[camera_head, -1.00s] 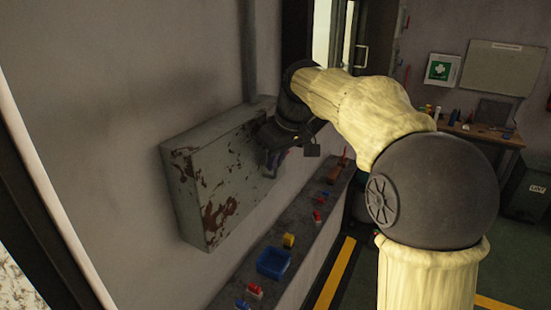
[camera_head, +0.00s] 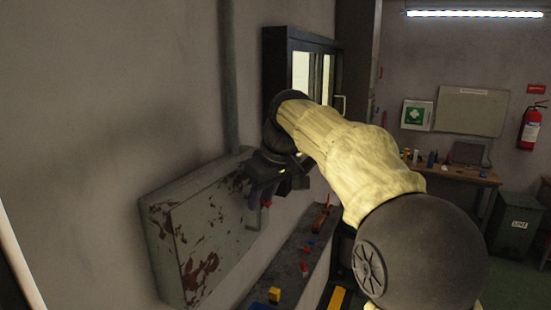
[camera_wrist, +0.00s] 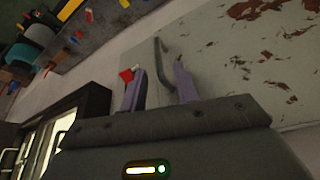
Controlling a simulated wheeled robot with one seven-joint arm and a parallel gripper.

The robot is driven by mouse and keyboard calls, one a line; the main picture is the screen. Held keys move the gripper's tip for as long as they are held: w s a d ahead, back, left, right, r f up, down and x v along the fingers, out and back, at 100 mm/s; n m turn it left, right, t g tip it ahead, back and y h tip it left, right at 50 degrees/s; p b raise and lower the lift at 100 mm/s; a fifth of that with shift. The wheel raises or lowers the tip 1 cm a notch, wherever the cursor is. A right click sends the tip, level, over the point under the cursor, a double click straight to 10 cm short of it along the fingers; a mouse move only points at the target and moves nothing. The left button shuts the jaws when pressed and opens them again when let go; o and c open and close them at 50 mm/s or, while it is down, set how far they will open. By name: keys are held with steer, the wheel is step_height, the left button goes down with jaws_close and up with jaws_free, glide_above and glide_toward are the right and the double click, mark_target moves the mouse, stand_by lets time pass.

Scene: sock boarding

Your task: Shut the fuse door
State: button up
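The fuse cabinet is a grey-green metal box on the wall, and its rust-patched door (camera_head: 207,238) faces the bench side. How far the door stands from the box I cannot tell. My gripper (camera_head: 260,202) is at the door's far right end in the head view. In the wrist view the door's pale face (camera_wrist: 240,60) fills the upper right. A bent grey handle (camera_wrist: 160,50) shows between and just beyond the two purple fingers of my gripper (camera_wrist: 158,72). The fingers are apart; contact with the handle is not clear.
A narrow bench (camera_head: 290,262) runs along the wall below the cabinet, with a yellow block (camera_head: 274,295) and small red and blue pieces. A vertical pipe (camera_head: 228,80) rises above the cabinet. A dark-framed window (camera_head: 300,65) is beyond my arm.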

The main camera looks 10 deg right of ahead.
steer(key=v, duration=1.3)
steer(key=shift+p, duration=0.3)
steer(key=shift+f, duration=0.1)
steer(key=d+f+m+h+b, duration=0.1)
steer(key=d+f+m+b, duration=0.1)
steer(key=f, duration=1.1)
steer(key=d+f+m+h+b, duration=0.1)
steer(key=d+f+m+b, duration=0.15)
steer(key=f, duration=1.05)
steer(key=s+d+f+m+b, duration=0.1)
steer(key=s+f+b, duration=0.1)
steer(key=s+f, duration=0.6)
steer(key=s+d+f+m+g+b, duration=0.1)
steer(key=s+d+f+m+b, duration=0.1)
steer(key=s+f, duration=0.6)
step_height(320, 180, down, 7)
steer(key=shift+s+f+h, duration=0.2)
steer(key=shift+h, duration=0.2)
steer(key=shift+a, duration=0.1)
